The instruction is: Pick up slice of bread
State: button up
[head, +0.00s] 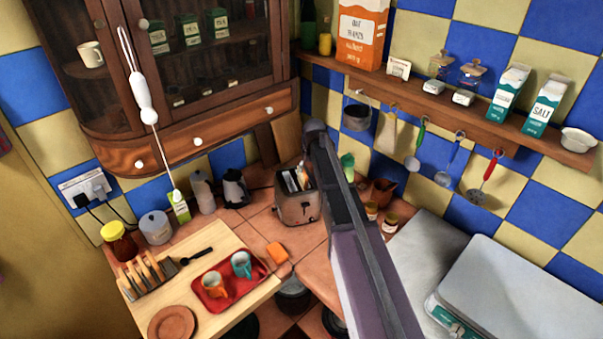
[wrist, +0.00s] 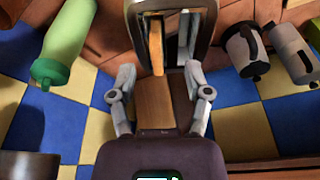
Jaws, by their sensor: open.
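The toaster (head: 297,211) is a metal box on the tiled counter at the back, with pale and dark shapes in its top slots. In the wrist view the toaster (wrist: 204,62) is at the top centre. A brown-orange slice of bread (wrist: 156,46) stands upright in its left slot, and a pale grey shape shows in the right slot. My gripper (wrist: 160,77) is open, its fingers spread below the toaster in that view. A tan-brown patch shows between the fingers; I cannot tell what it is. My arm hides the gripper in the head view.
A green bottle (wrist: 65,45) and grey containers (wrist: 245,52) flank the toaster in the wrist view. A wooden board (head: 240,312) holds a red tray (head: 213,301) with two mugs. A shelf (head: 440,98) with hanging utensils is at the right. Small jars (head: 390,224) stand right of my arm.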

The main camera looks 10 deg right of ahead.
jog(key=p, duration=0.2)
send_near(304, 171)
jog(key=r, duration=0.2)
jog(key=shift+w+f+t+b, duration=0.1)
jog(key=shift+f+t+b, duration=0.15)
jog(key=shift+t+b, duration=0.05)
jog(key=shift+f, duration=0.15)
jog(key=b+x, duration=0.8)
jog(key=shift+a+f, duration=0.1)
jog(key=shift+f, duration=0.1)
jog(key=shift+f, duration=0.1)
dwell(0.3)
jog(key=shift+b+x, duration=2.45)
jog(key=shift+b, duration=0.2)
jog(key=shift+a, duration=0.1)
